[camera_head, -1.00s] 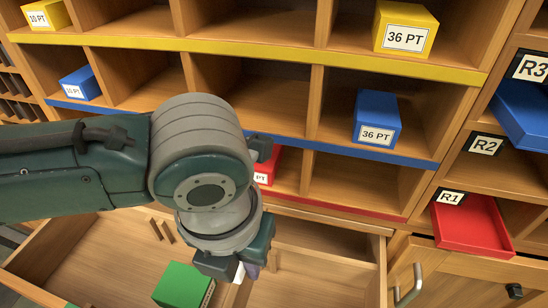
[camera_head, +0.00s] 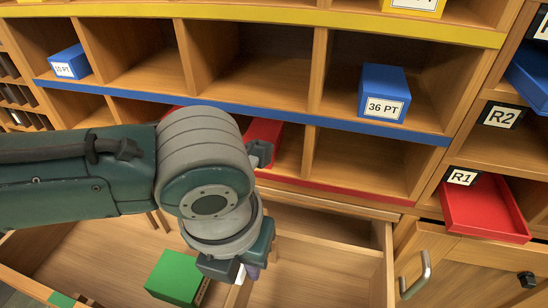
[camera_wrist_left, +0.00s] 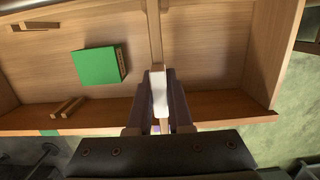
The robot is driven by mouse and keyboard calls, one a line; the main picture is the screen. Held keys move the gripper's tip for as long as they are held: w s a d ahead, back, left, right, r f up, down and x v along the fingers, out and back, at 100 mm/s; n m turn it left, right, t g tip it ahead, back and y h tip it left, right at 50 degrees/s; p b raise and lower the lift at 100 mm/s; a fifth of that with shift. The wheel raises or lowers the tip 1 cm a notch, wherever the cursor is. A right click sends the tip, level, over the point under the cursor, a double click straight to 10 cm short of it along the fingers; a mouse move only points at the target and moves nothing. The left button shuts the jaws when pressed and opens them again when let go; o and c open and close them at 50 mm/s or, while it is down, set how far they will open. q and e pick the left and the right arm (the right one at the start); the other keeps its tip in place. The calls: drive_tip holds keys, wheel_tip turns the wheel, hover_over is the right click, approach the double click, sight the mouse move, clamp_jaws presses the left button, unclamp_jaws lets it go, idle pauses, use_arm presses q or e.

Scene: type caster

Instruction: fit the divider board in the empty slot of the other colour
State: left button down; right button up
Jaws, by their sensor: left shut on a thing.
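My left gripper (camera_head: 237,270) points down into the open drawer, with its fingers shut on the white top piece (camera_wrist_left: 159,94) of the wooden divider board (camera_wrist_left: 155,38). In the left wrist view the board runs away from the fingers (camera_wrist_left: 159,100) towards the far wall. It lines up with a purple mark (camera_wrist_left: 155,128) on the drawer's near edge. I cannot tell whether its lower edge touches the floor. To the left, an empty slot shows as a pair of wooden strips (camera_wrist_left: 67,107) by a green mark (camera_wrist_left: 48,132). The right gripper is out of view.
A green box (camera_head: 178,278) lies in the drawer's left part, between the board and the empty slot. The drawer's right part is clear. Shelves with blue boxes (camera_head: 384,94) rise behind, and a red tray (camera_head: 485,207) sticks out at the right.

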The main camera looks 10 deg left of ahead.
sight(248, 289)
use_arm(q)
drive_tip(key=shift+p, duration=0.6)
idle(1.1)
drive_tip(key=shift+f+b, duration=3.35)
drive_tip(key=shift+f, duration=0.65)
drive_tip(key=c, duration=0.8)
unclamp_jaws()
drive_tip(key=shift+o, duration=0.2)
drive_tip(key=r+p, duration=0.1)
drive_tip(key=r, duration=0.2)
drive_tip(key=r+p, duration=0.1)
drive_tip(key=r, duration=0.2)
drive_tip(key=s+r+p, duration=0.1)
drive_tip(key=r+p, duration=0.1)
drive_tip(key=r, duration=0.1)
drive_tip(key=shift+s+r, duration=0.1)
drive_tip(key=shift+r, duration=0.35)
